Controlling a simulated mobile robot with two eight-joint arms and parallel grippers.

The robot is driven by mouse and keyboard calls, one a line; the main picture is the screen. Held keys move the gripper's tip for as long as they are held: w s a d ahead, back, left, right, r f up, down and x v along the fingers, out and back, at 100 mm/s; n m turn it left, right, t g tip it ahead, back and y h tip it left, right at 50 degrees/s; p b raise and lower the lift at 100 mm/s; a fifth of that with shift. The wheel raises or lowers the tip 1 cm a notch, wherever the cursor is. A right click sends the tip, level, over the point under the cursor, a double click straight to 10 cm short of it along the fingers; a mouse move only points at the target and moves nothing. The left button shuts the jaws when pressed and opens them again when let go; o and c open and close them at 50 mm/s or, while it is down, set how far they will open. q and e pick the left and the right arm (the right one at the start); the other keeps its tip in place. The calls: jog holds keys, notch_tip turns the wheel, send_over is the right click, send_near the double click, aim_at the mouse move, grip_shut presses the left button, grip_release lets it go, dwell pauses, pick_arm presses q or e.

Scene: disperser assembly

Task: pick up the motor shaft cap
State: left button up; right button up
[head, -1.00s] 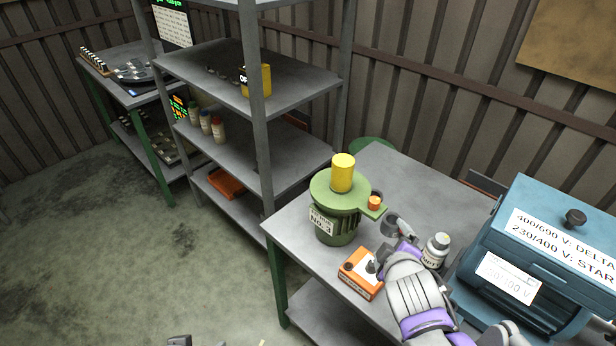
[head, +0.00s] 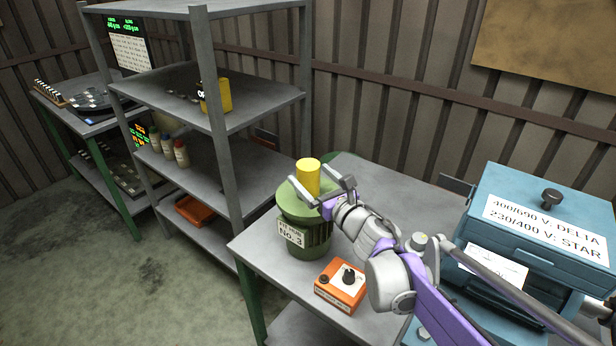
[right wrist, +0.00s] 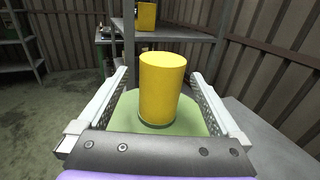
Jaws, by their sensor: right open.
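The motor shaft cap looks to be the yellow cylinder (head: 307,177) standing upright on top of the green motor (head: 304,236), which is labelled No. 3. My right gripper (head: 320,184) is open at the top of the motor, with its fingers on either side of the yellow cap. In the right wrist view the cap (right wrist: 162,88) stands between the two open fingers (right wrist: 160,95), with a gap on each side. The motor's green top shows below it. My left gripper is not in view.
An orange control box (head: 341,286) sits on the table (head: 262,246) in front of the motor. A blue case (head: 540,225) stands at the right. A grey shelf (head: 215,187) stands behind to the left, with another yellow part (head: 218,95) on it.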

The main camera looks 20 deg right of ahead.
aim_at(302, 165)
jog(key=x, duration=0.5)
jog(key=shift+w+r, duration=0.1)
jog(key=shift+w, duration=0.25)
jog(key=shift+c, duration=0.3)
jog(key=c, duration=1.4)
